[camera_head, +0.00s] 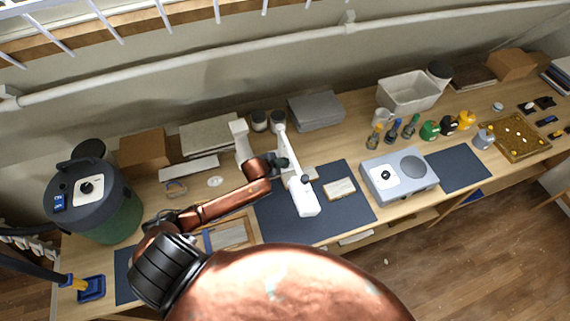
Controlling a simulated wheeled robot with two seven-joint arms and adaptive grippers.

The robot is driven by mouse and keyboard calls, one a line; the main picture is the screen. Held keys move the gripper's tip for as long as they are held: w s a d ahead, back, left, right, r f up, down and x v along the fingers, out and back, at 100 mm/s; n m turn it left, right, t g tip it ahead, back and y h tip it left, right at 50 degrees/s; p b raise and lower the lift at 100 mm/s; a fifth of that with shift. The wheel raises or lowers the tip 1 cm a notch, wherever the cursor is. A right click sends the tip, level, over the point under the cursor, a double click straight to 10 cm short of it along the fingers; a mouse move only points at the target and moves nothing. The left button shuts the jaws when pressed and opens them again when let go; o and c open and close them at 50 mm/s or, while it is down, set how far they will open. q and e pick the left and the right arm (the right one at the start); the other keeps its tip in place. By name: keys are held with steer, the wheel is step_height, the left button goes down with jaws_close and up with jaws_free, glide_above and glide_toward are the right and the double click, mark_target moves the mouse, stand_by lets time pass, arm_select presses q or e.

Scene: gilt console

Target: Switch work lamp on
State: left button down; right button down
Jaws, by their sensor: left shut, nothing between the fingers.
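The work lamp (303,199) appears to be the white jointed fixture over the dark blue mat in the middle of the bench. Its long white head reaches towards the front edge and carries a small dark knob (305,179). I see no clear glow from it. My left arm comes in from the lower left, and my left gripper (283,163) is shut and empty, close to the lamp's white arm, behind the knob. I cannot tell whether it touches the lamp. My right gripper is not in view.
A grey device with a dial (400,174) stands right of the lamp. A small pale block (339,188) lies on the dark blue mat (350,213). A large dark-lidded green canister (116,214) stands at the left. Boxes (316,112) line the back; bottles (429,131) stand at the right.

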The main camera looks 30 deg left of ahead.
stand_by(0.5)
arm_select(q)
steer(key=shift+f, duration=0.45)
steer(key=shift+f, duration=0.2)
stand_by(0.4)
steer(key=shift+r+p, duration=0.7)
steer(key=shift+p, duration=0.1)
